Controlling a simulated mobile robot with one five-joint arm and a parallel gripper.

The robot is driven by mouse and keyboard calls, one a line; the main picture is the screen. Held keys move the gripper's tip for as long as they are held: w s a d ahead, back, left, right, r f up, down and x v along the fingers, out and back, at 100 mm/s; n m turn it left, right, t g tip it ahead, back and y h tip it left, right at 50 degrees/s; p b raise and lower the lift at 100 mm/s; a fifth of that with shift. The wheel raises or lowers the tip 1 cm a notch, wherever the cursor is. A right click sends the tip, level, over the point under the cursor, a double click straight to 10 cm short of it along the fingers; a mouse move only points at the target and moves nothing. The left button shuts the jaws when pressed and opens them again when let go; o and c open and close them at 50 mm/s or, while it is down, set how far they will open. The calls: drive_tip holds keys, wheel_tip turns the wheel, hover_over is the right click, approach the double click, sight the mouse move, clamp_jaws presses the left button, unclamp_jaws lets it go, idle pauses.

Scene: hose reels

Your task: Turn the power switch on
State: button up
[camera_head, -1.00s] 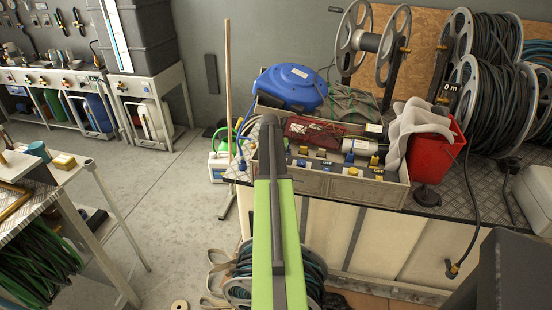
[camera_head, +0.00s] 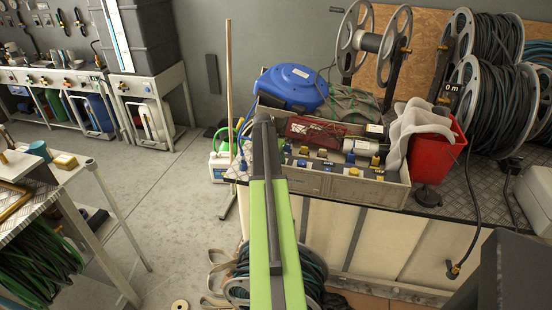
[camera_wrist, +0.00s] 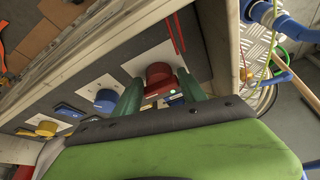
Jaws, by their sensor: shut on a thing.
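A grey control panel with red, blue and yellow knobs fills the middle of the wrist view. A red rotary knob (camera_wrist: 158,74) on a pale plate sits between the two green fingers of my gripper (camera_wrist: 160,80), which is shut on it. A small green light shows just below the knob. A label naming the power switch is not readable, so I cannot tell the switch's setting. In the head view my green arm reaches to the left end of the grey crate (camera_head: 345,187) that holds the panel; my fingertips and the red knob are hidden there.
A blue knob (camera_wrist: 106,98) and a yellow knob (camera_wrist: 46,128) sit left of the red one. A blue hose fitting (camera_wrist: 262,14) is at the right. A blue hose reel (camera_head: 290,86) and a red bucket (camera_head: 436,150) stand around the crate.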

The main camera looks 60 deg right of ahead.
drive_tip(key=o, duration=1.1)
drive_tip(key=p+v, duration=1.6)
drive_tip(key=v, duration=0.1)
drive_tip(key=shift+a+r, duration=0.1)
